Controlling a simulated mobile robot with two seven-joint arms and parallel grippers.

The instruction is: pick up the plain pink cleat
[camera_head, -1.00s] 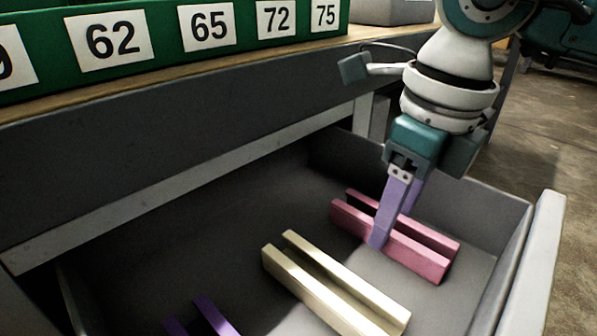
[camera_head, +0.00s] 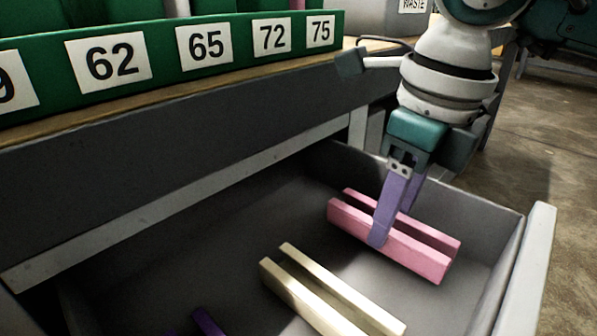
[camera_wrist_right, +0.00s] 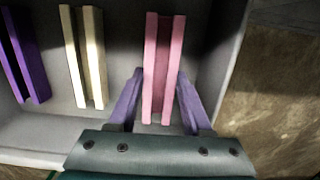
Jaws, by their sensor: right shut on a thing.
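The plain pink cleat (camera_head: 405,250), a long channel-shaped bar with two raised walls, is at the right end of the open grey drawer. It also shows in the right wrist view (camera_wrist_right: 161,60), running between the two purple fingers. My right gripper (camera_head: 390,226) comes down from above and is shut on the pink cleat near its middle, one finger on each long side. The fingers also show in the wrist view (camera_wrist_right: 160,76). The cleat looks held slightly above the drawer floor, roughly level. My left gripper is not in view.
The drawer (camera_head: 510,275) also holds a cream cleat (camera_head: 325,300) and a purple cleat (camera_head: 207,322) to the left. Its right wall stands close to the pink cleat. Above is a bench with green numbered bins (camera_head: 160,50) and a grey waste box (camera_head: 390,17).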

